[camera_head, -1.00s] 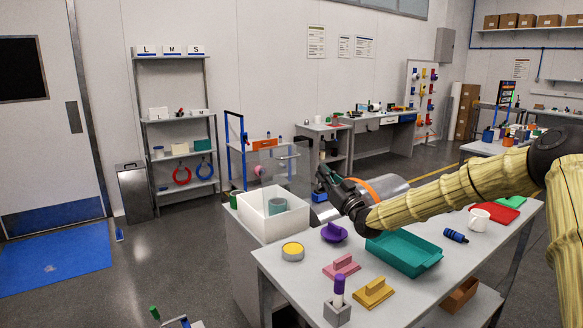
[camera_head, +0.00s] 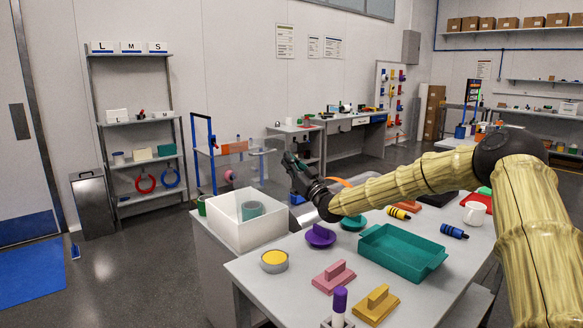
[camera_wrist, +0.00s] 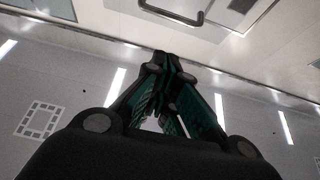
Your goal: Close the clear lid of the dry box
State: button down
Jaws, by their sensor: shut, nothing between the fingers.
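The dry box (camera_head: 228,226) is an open-topped white box at the left end of the table, with a grey-green round item inside. Its clear lid (camera_head: 236,172) stands raised behind the box and is hard to make out against the background. My gripper (camera_head: 288,157) is shut and empty, above and to the right of the box, near the lid's right side. I cannot tell whether it touches the lid. In the wrist view the fingers (camera_wrist: 165,70) are together, pointing up the picture. A dark bar handle (camera_wrist: 172,18) on a pale panel shows beyond them.
Right of the box stand a yellow-topped tin (camera_head: 274,261), a purple knobbed piece (camera_head: 319,236) and a teal tray (camera_head: 400,252). Pink (camera_head: 333,278) and yellow (camera_head: 376,304) handled blocks lie nearer. A shelf rack (camera_head: 137,130) stands behind at left.

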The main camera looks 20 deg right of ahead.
jog(key=w+a+r, duration=0.1)
jog(key=w+a, duration=0.2)
jog(key=w, duration=0.5)
jog(key=shift+p, duration=0.4)
jog(key=shift+r, duration=0.15)
